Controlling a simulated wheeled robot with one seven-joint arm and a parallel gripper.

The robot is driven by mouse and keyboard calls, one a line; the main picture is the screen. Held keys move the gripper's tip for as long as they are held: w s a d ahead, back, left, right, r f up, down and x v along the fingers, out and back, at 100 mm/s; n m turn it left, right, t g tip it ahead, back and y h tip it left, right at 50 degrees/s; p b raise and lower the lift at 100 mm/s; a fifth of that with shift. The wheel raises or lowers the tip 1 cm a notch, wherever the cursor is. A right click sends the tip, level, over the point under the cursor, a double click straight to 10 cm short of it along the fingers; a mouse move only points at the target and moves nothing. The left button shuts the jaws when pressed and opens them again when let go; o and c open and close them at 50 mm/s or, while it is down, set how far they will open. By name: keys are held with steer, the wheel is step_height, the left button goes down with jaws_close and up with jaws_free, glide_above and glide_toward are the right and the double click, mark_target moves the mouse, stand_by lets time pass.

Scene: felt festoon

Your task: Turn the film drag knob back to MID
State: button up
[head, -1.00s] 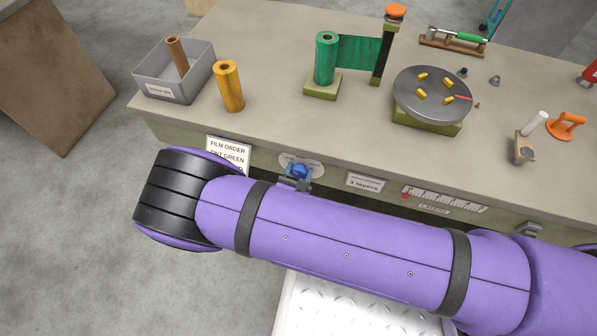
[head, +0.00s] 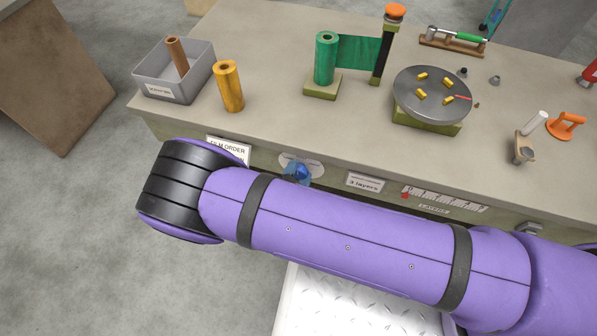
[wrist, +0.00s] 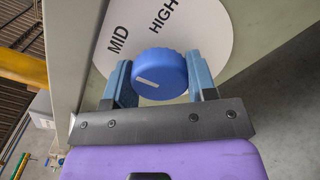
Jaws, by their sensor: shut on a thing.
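The film drag knob (wrist: 160,76) is round and blue with a short white mark on its face. It sits in front of a white dial plate (wrist: 210,30) lettered MID and HIGH. In the wrist view the white mark lies left of the knob's middle, and MID is above and to its left. My gripper (wrist: 162,78) is shut on the knob, one blue finger on each side. In the head view the dial plate (head: 315,165) shows on the bench front, and my arm hides most of the gripper. Any LOW lettering is out of sight.
The bench front carries a "3 layers" label (head: 365,182) and a film order sign (head: 228,150), partly covered by my arm. On the bench top stand a green film roll (head: 326,58), a yellow roll (head: 229,86), a grey bin (head: 197,84) and a turntable (head: 446,106).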

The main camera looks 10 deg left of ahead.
stand_by(0.4)
steer(key=o, duration=0.9)
steer(key=shift+s, duration=0.1)
